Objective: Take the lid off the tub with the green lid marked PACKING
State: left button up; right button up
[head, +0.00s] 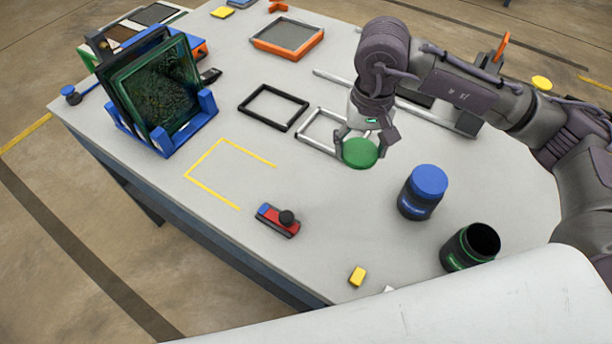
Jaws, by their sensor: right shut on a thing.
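The green lid (360,153) is held in my right gripper (361,146), whose fingers are shut on its sides. The lid appears to be above the table, near the light frame, apart from any tub. An open dark tub with green markings (458,255) stands upright at the table's lower right, and its dark inside shows. Its label is too small to read. My left gripper is not in view.
A dark tub with a blue lid (423,191) stands between the lid and the open tub. A red and black tool (278,219) and a yellow block (357,276) lie on the table (330,230). A blue rack (165,130) with framed screens stands at left.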

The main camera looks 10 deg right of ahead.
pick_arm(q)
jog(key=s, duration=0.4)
pick_arm(e)
jog(key=shift+w+f+m, duration=0.3)
jog(key=shift+w+f, duration=0.1)
jog(key=shift+f, duration=0.35)
jog(key=shift+w+a+f+p, duration=0.4)
jog(key=shift+w+a, duration=0.15)
jog(key=shift+a, duration=0.1)
jog(key=p, duration=0.2)
send_near(306, 170)
jog(key=s+d, duration=0.2)
jog(key=shift+d+f, duration=0.3)
jog(key=shift+d, duration=0.05)
jog(key=shift+w+a+f, duration=1.05)
jog(key=shift+a+f, duration=0.05)
jog(key=shift+a, duration=0.15)
jog(key=shift+a+f, duration=0.1)
jog(key=shift+f, duration=0.15)
notch_tip(306, 170, down, 3)
jog(key=shift+f+p, duration=0.1)
jog(key=shift+p, duration=0.75)
jog(key=shift+f, duration=0.2)
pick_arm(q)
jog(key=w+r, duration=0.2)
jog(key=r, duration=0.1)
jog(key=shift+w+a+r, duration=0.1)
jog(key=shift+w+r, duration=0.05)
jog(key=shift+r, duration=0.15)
